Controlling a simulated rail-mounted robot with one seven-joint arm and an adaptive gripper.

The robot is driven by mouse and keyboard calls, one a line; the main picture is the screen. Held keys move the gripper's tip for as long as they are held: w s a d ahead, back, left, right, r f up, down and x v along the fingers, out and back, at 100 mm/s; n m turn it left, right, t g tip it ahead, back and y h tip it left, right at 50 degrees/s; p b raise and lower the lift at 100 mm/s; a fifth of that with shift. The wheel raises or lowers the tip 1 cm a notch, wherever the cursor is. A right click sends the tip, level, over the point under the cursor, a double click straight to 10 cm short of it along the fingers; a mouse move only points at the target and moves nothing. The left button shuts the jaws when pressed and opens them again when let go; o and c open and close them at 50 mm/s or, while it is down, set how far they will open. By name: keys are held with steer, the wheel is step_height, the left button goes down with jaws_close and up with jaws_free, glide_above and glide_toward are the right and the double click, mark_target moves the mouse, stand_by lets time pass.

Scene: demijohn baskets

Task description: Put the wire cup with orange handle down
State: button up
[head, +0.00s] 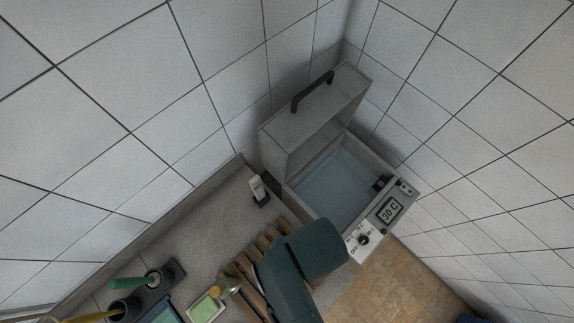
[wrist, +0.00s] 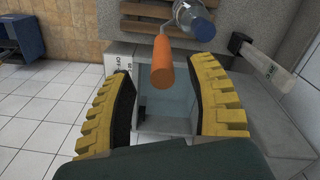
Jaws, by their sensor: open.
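The orange handle (wrist: 162,65) of the wire cup shows in the wrist view, with a thin wire stem rising from its far end. The cup part cannot be made out. My gripper (wrist: 168,88) has its two yellow ribbed fingers spread wide. The handle's near end lies in the picture between the fingertips, with gaps on both sides and no visible contact. I cannot tell what supports the handle. In the head view the wire cup and my gripper are not visible; my dark green arm covers part of the rack area.
An open-lidded water bath (head: 378,240) reading 30 C stands beside the counter (head: 185,232). A slatted wooden rack (head: 243,284) lies on the counter. A clear bottle (wrist: 195,22) is close beyond the handle. A white-handled item (wrist: 265,60) stands right. Holders with coloured handles (head: 130,283) sit lower left.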

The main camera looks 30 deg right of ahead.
step_height(320, 180, down, 7)
steer(key=shift+w+r, duration=0.1)
steer(key=shift+r, duration=0.05)
jaws_close()
steer(key=shift+w+r, duration=0.1)
stand_by(0.4)
